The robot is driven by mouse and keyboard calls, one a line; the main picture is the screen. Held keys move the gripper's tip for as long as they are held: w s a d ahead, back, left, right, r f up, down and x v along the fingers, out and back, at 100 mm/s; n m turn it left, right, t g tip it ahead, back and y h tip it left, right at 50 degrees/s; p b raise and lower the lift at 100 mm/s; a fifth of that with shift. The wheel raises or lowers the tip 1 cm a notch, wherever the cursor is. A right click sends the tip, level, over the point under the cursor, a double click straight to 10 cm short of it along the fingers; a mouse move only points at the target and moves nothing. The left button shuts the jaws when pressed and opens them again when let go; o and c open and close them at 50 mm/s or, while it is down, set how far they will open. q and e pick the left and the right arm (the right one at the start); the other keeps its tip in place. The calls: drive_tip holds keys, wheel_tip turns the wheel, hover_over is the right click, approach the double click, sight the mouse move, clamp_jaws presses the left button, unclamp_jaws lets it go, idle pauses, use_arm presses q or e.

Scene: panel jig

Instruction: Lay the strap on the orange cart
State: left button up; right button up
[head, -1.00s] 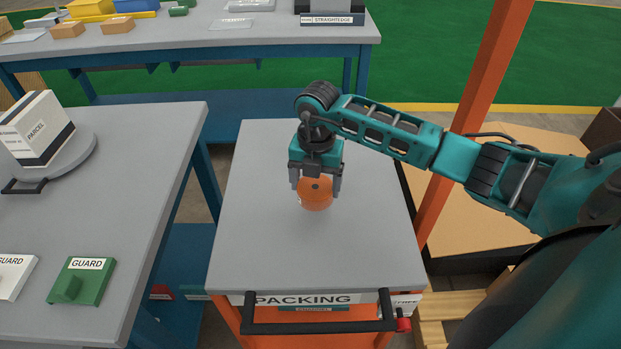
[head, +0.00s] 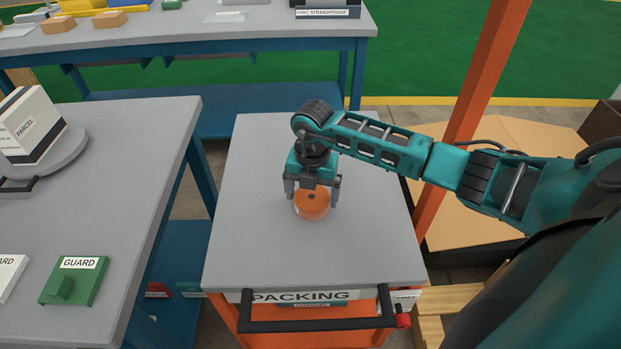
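The strap is an orange roll (head: 312,206) with a dark centre, at the middle of the orange cart's grey top (head: 250,240). My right gripper (head: 312,196) points down over it, with one finger on each side, and appears shut on it. The roll is at or just above the cart top; I cannot tell if it touches. The gripper partly hides its far edge. My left gripper is not in view.
The cart's black handle (head: 316,326) and PACKING label are at the near edge. A grey table (head: 130,200) with a parcel (head: 31,125) and a green guard (head: 75,281) stands left. An orange post (head: 470,110) rises right. The cart top around the roll is clear.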

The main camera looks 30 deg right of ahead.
sight(315, 197)
drive_tip(key=shift+o, duration=0.4)
drive_tip(key=shift+r, duration=0.2)
wheel_tip(315, 197, up, 13)
drive_tip(key=p, duration=0.1)
drive_tip(key=shift+s+a+f, duration=0.15)
drive_tip(key=shift+s, duration=0.1)
drive_tip(key=shift+s+d, duration=0.1)
drive_tip(key=shift+d, duration=0.15)
